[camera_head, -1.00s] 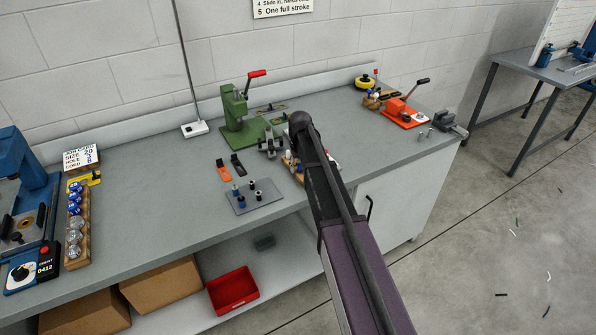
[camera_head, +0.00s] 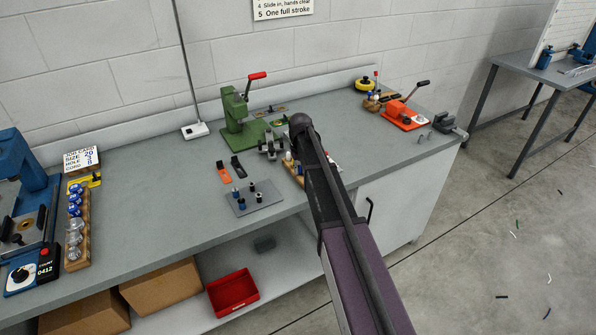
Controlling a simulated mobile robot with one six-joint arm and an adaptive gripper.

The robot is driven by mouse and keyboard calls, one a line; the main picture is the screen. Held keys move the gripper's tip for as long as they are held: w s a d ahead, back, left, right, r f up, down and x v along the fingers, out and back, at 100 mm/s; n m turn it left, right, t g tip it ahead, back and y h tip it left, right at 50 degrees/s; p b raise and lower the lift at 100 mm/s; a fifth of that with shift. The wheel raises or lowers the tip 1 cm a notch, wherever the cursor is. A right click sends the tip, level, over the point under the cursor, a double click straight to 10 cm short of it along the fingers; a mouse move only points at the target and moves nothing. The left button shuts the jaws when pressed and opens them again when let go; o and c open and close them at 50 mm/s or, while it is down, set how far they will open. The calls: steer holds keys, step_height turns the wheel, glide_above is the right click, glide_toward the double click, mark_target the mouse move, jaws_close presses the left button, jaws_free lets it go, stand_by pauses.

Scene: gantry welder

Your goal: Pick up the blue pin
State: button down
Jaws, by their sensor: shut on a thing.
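A wooden block (camera_head: 290,168) with small white and blue pieces is partly covered by my arm.
A green lever press (camera_head: 236,125) and small grey fittings (camera_head: 268,149) stand behind the plate. An orange strip (camera_head: 223,172) and a black strip (camera_head: 238,167) lie nearby. An orange lever tool (camera_head: 402,116) is at the right. The bench (camera_head: 150,205) is clear left of the plate.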

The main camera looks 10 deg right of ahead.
mark_target(300, 166)
steer(key=shift+r, duration=0.15)
step_height(300, 166, up, 4)
steer(key=p, duration=0.4)
steer(key=shift+f, duration=0.25)
steer(key=s+d+r+p, duration=0.1)
steer(key=s+d, duration=0.1)
steer(key=s, duration=1.4)
steer(key=shift+d+r, duration=0.1)
steer(key=shift+w+r, duration=0.1)
steer(key=shift+r, duration=0.05)
step_height(300, 166, up, 14)
steer(key=p, duration=1.4)
steer(key=shift+f, duration=0.2)
